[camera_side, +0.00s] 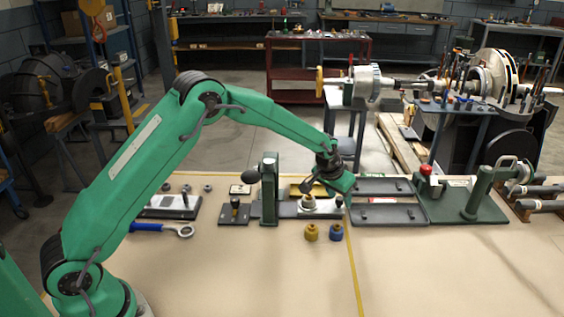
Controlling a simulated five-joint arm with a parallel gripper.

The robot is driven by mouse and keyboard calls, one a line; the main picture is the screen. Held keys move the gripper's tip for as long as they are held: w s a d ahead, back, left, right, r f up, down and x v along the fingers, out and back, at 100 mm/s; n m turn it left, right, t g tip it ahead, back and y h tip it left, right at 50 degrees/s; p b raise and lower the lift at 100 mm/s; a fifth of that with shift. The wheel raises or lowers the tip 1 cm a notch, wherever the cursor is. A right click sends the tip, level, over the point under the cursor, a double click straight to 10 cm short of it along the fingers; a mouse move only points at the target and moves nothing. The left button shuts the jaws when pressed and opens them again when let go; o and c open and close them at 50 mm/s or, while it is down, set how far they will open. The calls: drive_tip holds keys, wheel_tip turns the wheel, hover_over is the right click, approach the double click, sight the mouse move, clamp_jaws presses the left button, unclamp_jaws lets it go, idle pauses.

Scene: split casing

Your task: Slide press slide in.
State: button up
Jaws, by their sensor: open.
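A small dark green press (269,190) stands upright near the middle of the bench, with a dark ball-ended lever at its left. To its right lies a low, light grey slide (322,211) with a round pale part (308,203) on it. My gripper (320,189) is over the slide, right of the press column. It is open, and I see nothing held in it. The wrist and a green block of my arm hide part of the slide's far side. Whether a finger touches the slide I cannot tell.
A brass knob (311,232) and a blue knob (336,232) stand in front of the slide. Dark trays (388,215) and a green fixture with a red knob (426,172) are to the right. A blue-handled wrench (160,228) lies left. The bench front is clear.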

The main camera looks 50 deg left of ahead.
sight(329, 205)
clamp_jaws()
drive_tip(key=shift+s, duration=0.1)
drive_tip(key=shift+s+a, duration=1.3)
unclamp_jaws()
